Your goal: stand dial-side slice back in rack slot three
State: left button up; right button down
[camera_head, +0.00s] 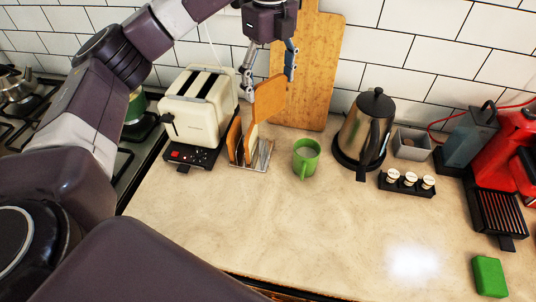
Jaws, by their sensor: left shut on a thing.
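My left gripper (268,72) comes down from above, shut on a toasted bread slice (269,97). The slice hangs upright over the wire toast rack (264,157). Its lower edge overlaps the slices in the rack in this view, so I cannot tell whether it touches them or has entered a slot. A toast slice (234,138) stands at the rack's left and another slice (251,143) stands near its middle. The rack's right end looks empty. The cream toaster (197,108) stands left of the rack, with its dark dial base in front. My right gripper is not in view.
A wooden board (311,75) leans on the tiles behind the rack. A green mug (306,158) stands close to its right. A steel kettle (367,127), a holder with small pots (407,183) and a red machine (510,150) are farther right.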

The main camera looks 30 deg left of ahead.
aim_at(268, 88)
pick_arm(q)
jog(key=f+n, duration=0.1)
jog(key=n, duration=0.1)
jog(key=w+f+n, duration=0.1)
jog(key=n, duration=0.1)
jog(key=a+f+n, duration=0.1)
jog(key=n, duration=0.2)
jog(key=shift+w, duration=0.15)
notch_tip(268, 88, down, 15)
jog(key=p, duration=0.3)
jog(key=shift+a, duration=0.15)
